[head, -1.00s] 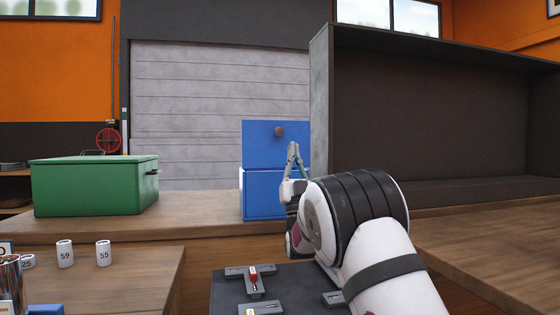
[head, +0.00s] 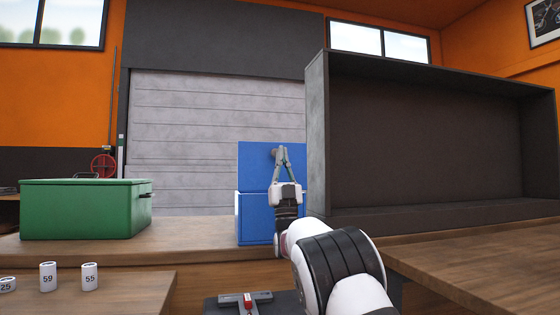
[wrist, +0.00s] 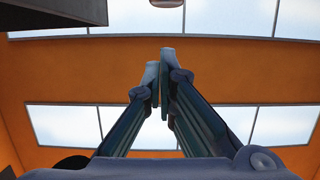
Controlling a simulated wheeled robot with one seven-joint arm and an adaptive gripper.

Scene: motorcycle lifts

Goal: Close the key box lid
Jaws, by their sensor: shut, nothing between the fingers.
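The blue key box (head: 257,218) stands on the wooden counter, partly hidden behind my arm. Its blue lid (head: 255,165) stands upright above the box, so it is open. A brown round knob (head: 273,153) is on the lid's face and also shows at the top edge of the wrist view (wrist: 170,2). My gripper (head: 280,150) points up in front of the lid, its shut fingertips overlapping the knob in the head view. In the wrist view its fingertips (wrist: 160,52) meet with nothing between them, and the knob lies past them, apart in the picture.
A closed green box (head: 80,210) sits to the left on the counter (head: 190,232). A large dark open cabinet (head: 318,140) stands close on the right of the key box. Counter between the boxes is clear.

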